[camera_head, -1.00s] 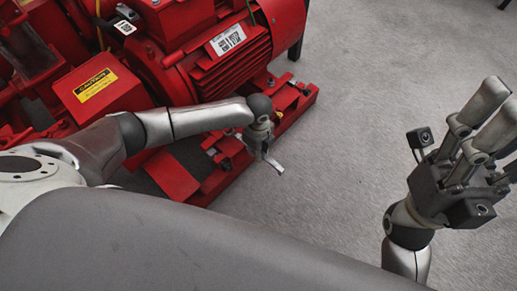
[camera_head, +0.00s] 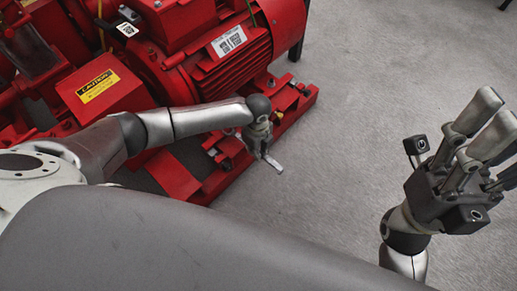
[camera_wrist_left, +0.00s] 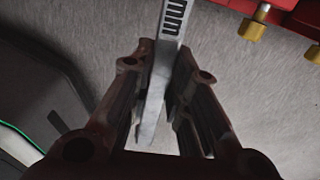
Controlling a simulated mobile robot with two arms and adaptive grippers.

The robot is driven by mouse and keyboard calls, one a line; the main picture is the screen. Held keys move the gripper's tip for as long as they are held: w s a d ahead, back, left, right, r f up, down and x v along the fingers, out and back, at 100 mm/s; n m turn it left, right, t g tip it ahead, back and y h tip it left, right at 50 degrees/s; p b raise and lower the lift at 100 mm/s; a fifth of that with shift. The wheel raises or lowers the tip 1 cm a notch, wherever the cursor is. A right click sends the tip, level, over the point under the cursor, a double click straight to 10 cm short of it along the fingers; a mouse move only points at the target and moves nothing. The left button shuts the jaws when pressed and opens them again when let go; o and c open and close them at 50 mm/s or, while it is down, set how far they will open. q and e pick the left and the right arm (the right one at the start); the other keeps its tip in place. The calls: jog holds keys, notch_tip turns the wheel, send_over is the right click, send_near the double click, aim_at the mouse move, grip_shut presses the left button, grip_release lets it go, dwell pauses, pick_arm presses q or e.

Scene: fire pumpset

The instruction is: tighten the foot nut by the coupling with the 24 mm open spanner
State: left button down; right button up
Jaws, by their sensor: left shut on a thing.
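My left gripper (camera_head: 262,145) is beside the red pump base, low over its near side, and mostly hidden by its own wrist in the head view. It is shut on a grey steel spanner (camera_head: 273,163). In the left wrist view the spanner (camera_wrist_left: 171,35) stands between the two fingers (camera_wrist_left: 160,100), with "mm" lettering on its shaft; its far end is cut off by the top edge. Brass-coloured bolt heads (camera_wrist_left: 251,29) show right of the spanner, apart from it. I cannot tell which is the foot nut by the coupling. My right gripper (camera_head: 492,125) is open and empty, fingers up.
The red motor (camera_head: 228,60) stands on the red base frame (camera_head: 205,188). A red guard with a yellow caution label (camera_head: 97,86) is left of it. Open grey floor (camera_head: 390,60) lies to the right of the pumpset.

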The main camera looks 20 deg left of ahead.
pick_arm(q)
jog(key=shift+w+a, duration=0.15)
jog(key=shift+a, duration=0.25)
jog(key=shift+w+a, duration=0.3)
jog(key=shift+a, duration=0.4)
jog(key=shift+w+a+p, duration=0.25)
jog(key=shift+a+p, duration=0.05)
jog(key=shift+a, duration=0.4)
